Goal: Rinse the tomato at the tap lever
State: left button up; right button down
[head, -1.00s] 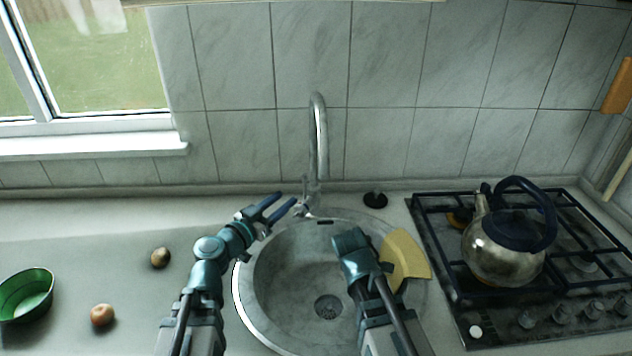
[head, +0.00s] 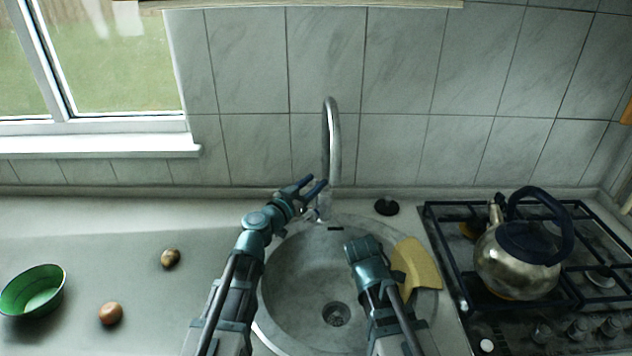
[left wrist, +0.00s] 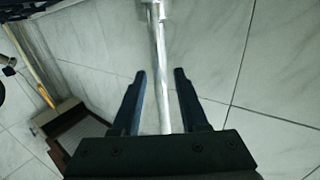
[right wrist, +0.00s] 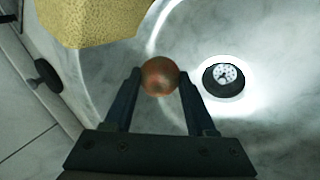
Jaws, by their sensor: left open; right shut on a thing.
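The tomato (right wrist: 160,77) is a small reddish-brown ball in the right wrist view, between the fingers of my right gripper (right wrist: 158,72), which is shut on it above the sink basin. In the head view my right gripper (head: 364,243) points down over the basin and hides the tomato. The chrome tap (head: 333,140) stands behind the sink; its small lever (head: 311,214) shows near the base, partly hidden. My left gripper (head: 316,184) is open beside the tap. In the left wrist view a chrome rod (left wrist: 160,70) runs between its open fingers (left wrist: 160,74). No water shows.
A yellow cloth or sponge (head: 416,265) lies on the sink's right rim (head: 262,325). A kettle (head: 510,262) stands on the hob at right. A green bowl (head: 32,297) and two round vegetables (head: 110,313) (head: 170,258) are on the left counter. A black plug (head: 386,207) lies behind.

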pick_arm(q)
jog(key=shift+w+d, duration=0.4)
jog(key=shift+w, duration=0.15)
jog(key=shift+c, duration=0.2)
grip_shut()
dwell(1.0)
